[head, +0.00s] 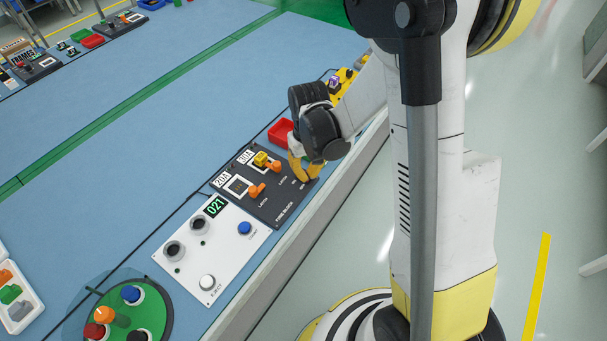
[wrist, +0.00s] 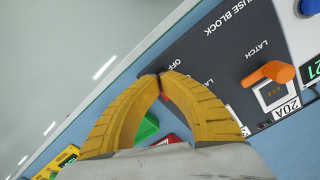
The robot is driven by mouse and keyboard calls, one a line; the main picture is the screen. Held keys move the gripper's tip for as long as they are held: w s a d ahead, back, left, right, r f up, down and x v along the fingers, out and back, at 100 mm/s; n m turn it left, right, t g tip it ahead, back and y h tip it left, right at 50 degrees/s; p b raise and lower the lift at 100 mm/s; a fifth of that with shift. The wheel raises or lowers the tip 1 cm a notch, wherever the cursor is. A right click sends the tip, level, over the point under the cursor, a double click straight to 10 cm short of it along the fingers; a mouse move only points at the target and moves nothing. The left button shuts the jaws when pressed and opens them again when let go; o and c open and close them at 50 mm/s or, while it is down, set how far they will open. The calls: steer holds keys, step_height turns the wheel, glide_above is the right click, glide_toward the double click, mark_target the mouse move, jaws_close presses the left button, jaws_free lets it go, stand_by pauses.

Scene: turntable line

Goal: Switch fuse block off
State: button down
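The fuse block (head: 277,211) is a dark panel at the table's front edge, with 20A and 30A labels. It shows two orange latch levers (head: 257,190) and a yellow piece (head: 261,158) at the 30A slot. My gripper (head: 305,181) is over the panel's right end. In the wrist view, the panel (wrist: 215,50) lies beneath my gripper (wrist: 162,76), whose yellow fingertips meet beside the OFF lettering. The switch itself is mostly hidden by the fingers; a bit of red shows at them. I see nothing clearly held.
A white panel (head: 218,247) with a 021 display, knobs and buttons adjoins the fuse block. A red tray (head: 281,131) stands beyond it, close to my gripper. A round button plate (head: 157,318) is at the lower left. The blue table (head: 150,160) behind is mostly clear.

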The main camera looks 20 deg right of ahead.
steer(key=shift+r+p, duration=2.5)
steer(key=shift+r, duration=1.1)
steer(key=s+r+t, duration=0.3)
steer(key=s+r, duration=0.3)
steer(key=r, duration=0.3)
steer(key=s+r+m+t, duration=0.1)
steer(key=s+r+t, duration=0.3)
steer(key=r, duration=0.6)
steer(key=shift+s+r, duration=0.2)
steer(key=shift+s, duration=1.15)
